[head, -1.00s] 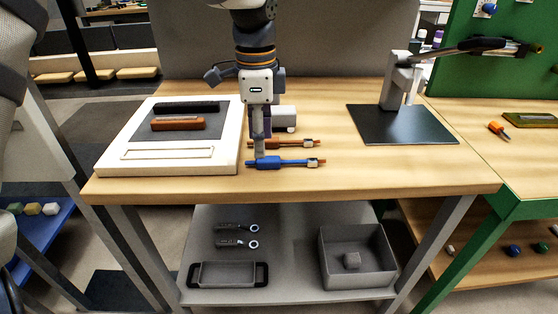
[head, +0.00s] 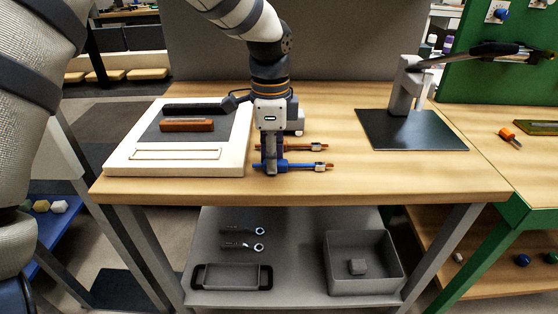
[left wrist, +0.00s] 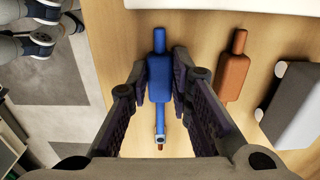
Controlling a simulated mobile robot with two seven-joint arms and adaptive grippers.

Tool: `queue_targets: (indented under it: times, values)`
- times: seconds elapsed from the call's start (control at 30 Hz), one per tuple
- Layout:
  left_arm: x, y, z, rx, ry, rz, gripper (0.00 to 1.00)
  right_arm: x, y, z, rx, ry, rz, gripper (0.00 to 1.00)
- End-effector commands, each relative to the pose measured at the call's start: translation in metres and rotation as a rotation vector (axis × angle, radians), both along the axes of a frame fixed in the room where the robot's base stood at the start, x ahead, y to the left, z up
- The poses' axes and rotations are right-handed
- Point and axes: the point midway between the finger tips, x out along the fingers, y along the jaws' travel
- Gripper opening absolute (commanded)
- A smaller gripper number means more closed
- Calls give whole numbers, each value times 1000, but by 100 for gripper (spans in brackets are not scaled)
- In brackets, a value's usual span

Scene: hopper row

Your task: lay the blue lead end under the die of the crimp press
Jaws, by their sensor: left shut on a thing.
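The blue lead (head: 300,166) lies on the wooden bench near its front edge, with its copper-coloured tip to the right. It also shows in the left wrist view (left wrist: 159,82). My left gripper (head: 271,168) points down and is shut on the thick blue body, one finger on each side. The fingers hide part of that body in the head view. Whether the lead is clear of the bench, I cannot tell. The crimp press (head: 403,92) stands at the back right on a dark plate (head: 412,138), its lever reaching right. My right gripper is not in view.
An orange lead (head: 290,147) lies just behind the blue one. A grey block (head: 297,118) stands behind it. A white tray (head: 122,165) with a black and a brown bar is at the left. Bare bench lies between the leads and the press.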

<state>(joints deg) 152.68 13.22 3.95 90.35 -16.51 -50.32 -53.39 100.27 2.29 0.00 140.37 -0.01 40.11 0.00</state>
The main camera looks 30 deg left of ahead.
Motion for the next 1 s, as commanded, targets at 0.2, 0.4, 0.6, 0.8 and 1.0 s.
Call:
queue_targets:
  times: [0.2, 0.4, 0.6, 0.8, 1.0]
  values:
    - [1, 0, 26, 0, -6, 0, 0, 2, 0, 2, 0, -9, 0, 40]
    - [-32, -20, 85, 1, -21, -3, 0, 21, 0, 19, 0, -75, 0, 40]
    - [-86, -54, 117, 0, -8, -3, 0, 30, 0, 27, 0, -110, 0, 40]
    - [-114, -74, 120, -12, 30, -12, 0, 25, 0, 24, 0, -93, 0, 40]
    - [-118, -75, 128, -1, 6, -3, 0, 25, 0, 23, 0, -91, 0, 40]
